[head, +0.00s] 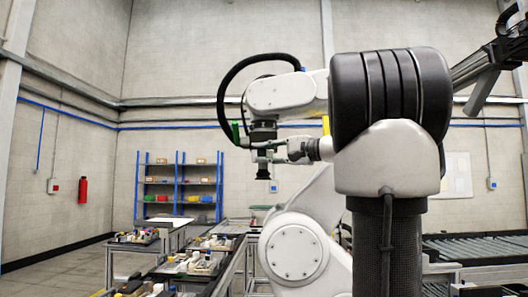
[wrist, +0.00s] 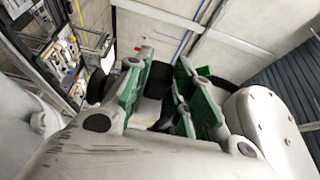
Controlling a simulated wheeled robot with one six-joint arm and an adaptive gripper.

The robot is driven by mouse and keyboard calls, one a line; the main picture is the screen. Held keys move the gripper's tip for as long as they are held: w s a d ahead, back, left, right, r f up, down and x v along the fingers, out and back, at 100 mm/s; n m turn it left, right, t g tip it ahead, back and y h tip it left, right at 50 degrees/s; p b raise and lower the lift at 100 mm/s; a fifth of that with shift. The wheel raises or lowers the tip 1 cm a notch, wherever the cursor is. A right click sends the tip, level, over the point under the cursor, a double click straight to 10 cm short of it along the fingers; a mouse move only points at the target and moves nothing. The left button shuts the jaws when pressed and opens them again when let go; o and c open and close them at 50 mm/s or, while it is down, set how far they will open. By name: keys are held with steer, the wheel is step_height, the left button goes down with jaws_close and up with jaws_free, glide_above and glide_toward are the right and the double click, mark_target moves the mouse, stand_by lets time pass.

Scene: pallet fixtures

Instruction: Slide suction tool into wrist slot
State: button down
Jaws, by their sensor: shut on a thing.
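My gripper (head: 266,150) is raised in front of my arm, at the centre of the head view. In the wrist view its green and white fingers (wrist: 160,88) stand on either side of a dark, rounded piece (wrist: 156,80) and are shut on it. This looks like the suction tool, a black stem with a cup-like lower end (head: 263,174) that hangs below the gripper in the head view. The tool's upper part is hidden by the fingers. I cannot make out the wrist slot clearly in either view.
Low workbenches with trays of small parts (head: 205,262) stand ahead to the left. A blue shelf rack (head: 180,185) with coloured bins stands at the back wall. A roller conveyor (head: 480,246) lies at the right. The air around the gripper's left side is free.

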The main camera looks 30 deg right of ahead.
mark_target(270, 154)
steer(key=shift+w+d, duration=0.1)
steer(key=shift+w, duration=0.05)
stand_by(0.4)
steer(key=shift+w+d, duration=0.4)
steer(key=shift+w, duration=0.2)
stand_by(0.3)
steer(key=shift+w+d, duration=0.4)
steer(key=shift+w, duration=0.2)
steer(key=shift+w, duration=0.1)
steer(key=shift+w+d, duration=0.35)
steer(key=shift+w, duration=0.1)
steer(key=shift+w, duration=0.1)
stand_by(0.5)
steer(key=shift+w+d+r, duration=0.2)
steer(key=shift+w+r, duration=0.1)
steer(key=shift+r, duration=0.05)
stand_by(0.4)
steer(key=shift+f, duration=0.1)
